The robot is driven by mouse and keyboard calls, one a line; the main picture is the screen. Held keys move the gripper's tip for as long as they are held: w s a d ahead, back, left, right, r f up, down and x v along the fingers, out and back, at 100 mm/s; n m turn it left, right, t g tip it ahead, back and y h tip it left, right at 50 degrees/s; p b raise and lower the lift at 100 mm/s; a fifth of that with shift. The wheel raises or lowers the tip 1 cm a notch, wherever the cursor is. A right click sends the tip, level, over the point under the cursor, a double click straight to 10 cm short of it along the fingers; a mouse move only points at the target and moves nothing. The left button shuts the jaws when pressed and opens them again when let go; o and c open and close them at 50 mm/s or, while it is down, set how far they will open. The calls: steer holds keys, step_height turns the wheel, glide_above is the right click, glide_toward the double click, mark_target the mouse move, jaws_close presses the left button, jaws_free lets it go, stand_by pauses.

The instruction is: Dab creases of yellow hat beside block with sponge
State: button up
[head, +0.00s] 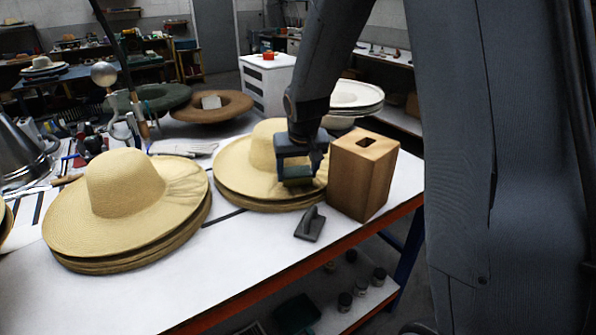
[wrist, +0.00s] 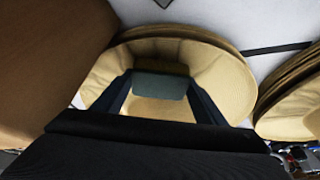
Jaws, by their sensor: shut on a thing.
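The yellow hat (head: 236,170) lies on a stack of hats, close against the left side of the wooden block (head: 362,175). My gripper (head: 298,178) is over the right side of this hat, by the block, and hides part of its crown and brim. In the wrist view my gripper (wrist: 160,90) is shut on a grey-green sponge (wrist: 160,85). The sponge is in front of the yellow hat (wrist: 215,70); I cannot tell whether it touches it. The block (wrist: 45,55) fills the left of that view.
Another stack of straw hats (head: 125,190) stands at the left of the white table (head: 250,250). A small dark tool (head: 310,224) lies in front of the block. Brown (head: 212,107) and green hats lie behind. The table's front middle is clear.

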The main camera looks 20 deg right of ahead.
steer(key=shift+f, duration=0.6)
stand_by(2.0)
step_height(320, 180, up, 14)
steer(key=p, duration=1)
stand_by(0.4)
stand_by(0.7)
steer(key=shift+r+b, duration=1.85)
steer(key=shift+b, duration=1.95)
steer(key=shift+f, duration=0.15)
